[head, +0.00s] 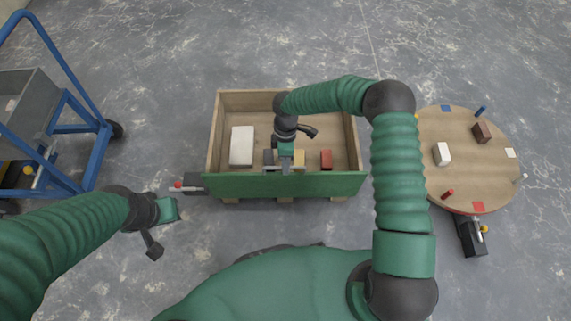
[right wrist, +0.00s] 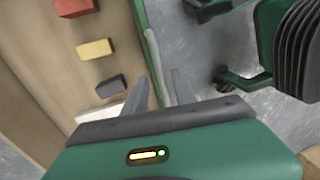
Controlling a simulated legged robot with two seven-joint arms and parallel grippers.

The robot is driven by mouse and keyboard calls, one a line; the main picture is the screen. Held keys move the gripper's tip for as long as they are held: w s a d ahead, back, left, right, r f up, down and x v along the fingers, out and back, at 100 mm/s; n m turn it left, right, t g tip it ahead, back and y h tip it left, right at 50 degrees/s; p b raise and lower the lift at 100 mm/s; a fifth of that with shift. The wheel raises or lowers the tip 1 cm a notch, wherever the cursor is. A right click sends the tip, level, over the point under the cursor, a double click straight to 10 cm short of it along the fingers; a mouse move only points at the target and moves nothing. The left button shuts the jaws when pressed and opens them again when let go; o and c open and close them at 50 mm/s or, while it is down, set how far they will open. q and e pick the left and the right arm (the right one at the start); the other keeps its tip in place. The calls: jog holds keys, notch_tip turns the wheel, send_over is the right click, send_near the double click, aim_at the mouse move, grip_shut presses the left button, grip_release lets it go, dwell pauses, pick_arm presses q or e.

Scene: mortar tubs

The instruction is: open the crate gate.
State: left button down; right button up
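The wooden crate (head: 213,135) stands in the middle of the head view, with its green gate (head: 235,184) upright along the near side. A pale bar (head: 297,168) lies along the gate's top edge. My right gripper (head: 285,170) is at that edge, pointing down. In the right wrist view its two grey fingers (right wrist: 160,82) stand apart, one on each side of the gate's edge (right wrist: 146,20). I see no clear grip. My left gripper (head: 170,210) is left of the gate, below a dark fitting (head: 194,184) with a red-tipped pin; its fingers are not clear.
Inside the crate are a white block (head: 241,146), a red block (head: 326,159), a yellow block (head: 299,158) and a dark grey block (head: 268,157). A round table (head: 465,165) with small items stands right. A blue-framed cart (head: 88,160) stands left. The floor between is clear.

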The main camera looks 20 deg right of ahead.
jog(key=shift+a, duration=0.3)
jog(key=shift+c, duration=1.3)
jog(key=shift+d, duration=0.1)
grip_shut()
jog(key=shift+d, duration=0.15)
